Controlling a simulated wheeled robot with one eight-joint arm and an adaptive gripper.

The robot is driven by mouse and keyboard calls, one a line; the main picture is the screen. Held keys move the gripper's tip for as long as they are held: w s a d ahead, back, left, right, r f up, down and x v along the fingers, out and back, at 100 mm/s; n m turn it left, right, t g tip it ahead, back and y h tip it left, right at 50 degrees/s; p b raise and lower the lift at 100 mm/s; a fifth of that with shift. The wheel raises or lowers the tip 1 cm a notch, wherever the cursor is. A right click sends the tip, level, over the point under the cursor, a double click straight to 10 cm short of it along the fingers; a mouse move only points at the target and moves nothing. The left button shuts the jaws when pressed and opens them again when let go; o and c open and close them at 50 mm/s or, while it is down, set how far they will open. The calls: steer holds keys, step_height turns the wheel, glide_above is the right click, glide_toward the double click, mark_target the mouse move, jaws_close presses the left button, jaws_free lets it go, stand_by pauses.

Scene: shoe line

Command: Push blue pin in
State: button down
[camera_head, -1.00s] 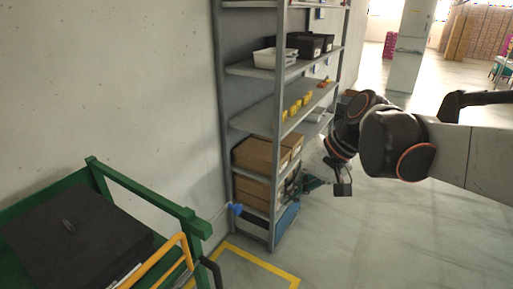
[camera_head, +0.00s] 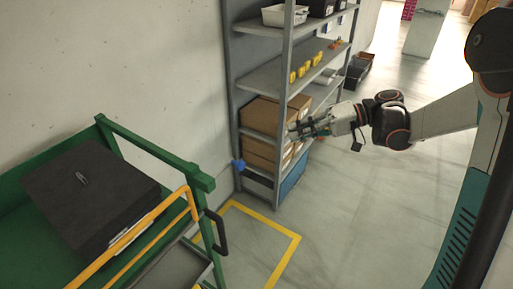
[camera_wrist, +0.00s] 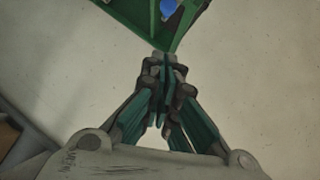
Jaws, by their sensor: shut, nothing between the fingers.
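A small blue piece, seemingly the blue pin (camera_head: 238,165), shows in the head view low beside the front-left shelf post, right of the green cart (camera_head: 205,180). A round blue part (camera_wrist: 168,8) also shows at the top edge of the wrist view, against a green frame; I cannot tell if it is the same piece. My gripper (camera_head: 293,133) is in front of the shelf's cardboard boxes, to the right of the pin and apart from it. In the wrist view my gripper (camera_wrist: 161,66) has its fingers together, empty, pointing toward the green frame.
A grey shelf rack (camera_head: 280,115) holds cardboard boxes (camera_head: 262,115), yellow items (camera_head: 304,70) and a white bin (camera_head: 284,15). A black case (camera_head: 90,190) lies on the cart, which has a yellow rail (camera_head: 150,240). Yellow tape marks the floor; the floor to the right is free.

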mark_target(242, 163)
steer(key=s+f+b+x, duration=0.1)
steer(key=s+x, duration=0.1)
steer(key=x, duration=1.1)
steer(key=shift+s, duration=0.35)
steer(key=shift+d+r, duration=0.1)
steer(key=s+a, duration=0.1)
steer(key=s, duration=0.1)
steer(key=s+a+b, duration=0.1)
steer(key=s+a, duration=0.1)
steer(key=shift+s+a, duration=0.25)
steer(key=shift+s, duration=0.05)
steer(key=shift+w, duration=0.1)
